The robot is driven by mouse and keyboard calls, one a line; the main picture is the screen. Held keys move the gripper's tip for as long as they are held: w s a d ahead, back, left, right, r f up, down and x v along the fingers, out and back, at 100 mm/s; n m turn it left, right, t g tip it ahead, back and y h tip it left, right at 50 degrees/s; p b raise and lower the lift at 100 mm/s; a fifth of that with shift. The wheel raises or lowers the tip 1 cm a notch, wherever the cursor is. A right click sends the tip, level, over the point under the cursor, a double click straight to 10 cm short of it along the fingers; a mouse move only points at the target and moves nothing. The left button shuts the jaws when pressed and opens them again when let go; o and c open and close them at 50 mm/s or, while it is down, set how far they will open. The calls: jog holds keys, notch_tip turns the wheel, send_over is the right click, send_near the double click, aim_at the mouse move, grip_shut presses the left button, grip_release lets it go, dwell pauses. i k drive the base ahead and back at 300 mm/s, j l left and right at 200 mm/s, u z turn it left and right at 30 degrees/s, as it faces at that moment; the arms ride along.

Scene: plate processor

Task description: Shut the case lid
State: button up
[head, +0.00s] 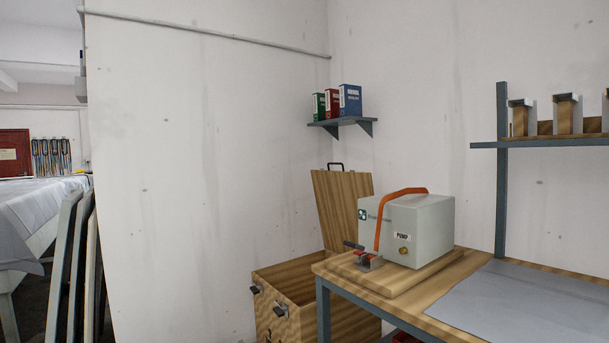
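A wooden case (312,317) stands low, to the left of the workbench and partly hidden by its corner. Its lid (338,202) is open and stands up at the back, leaning slightly, with a dark handle (335,165) on its top edge. The lower right of the lid is hidden behind a grey pump box. Metal latches (280,309) show on the front of the case. The visible part of the case's inside looks empty. My gripper is not in view.
A wall shelf (341,122) with binders hangs above the lid. White panels (65,265) lean at the far left.

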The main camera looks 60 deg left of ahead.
aim_at(337, 193)
jog(key=u, duration=1.35)
jog(key=i+j, duration=0.1)
jog(key=i, duration=1)
jog(key=i+j+z, duration=0.1)
jog(key=i, duration=0.4)
jog(key=i+j, duration=0.15)
jog(key=i, duration=0.4)
jog(key=i+j, duration=0.15)
jog(key=i, duration=0.4)
jog(key=l+z, duration=0.05)
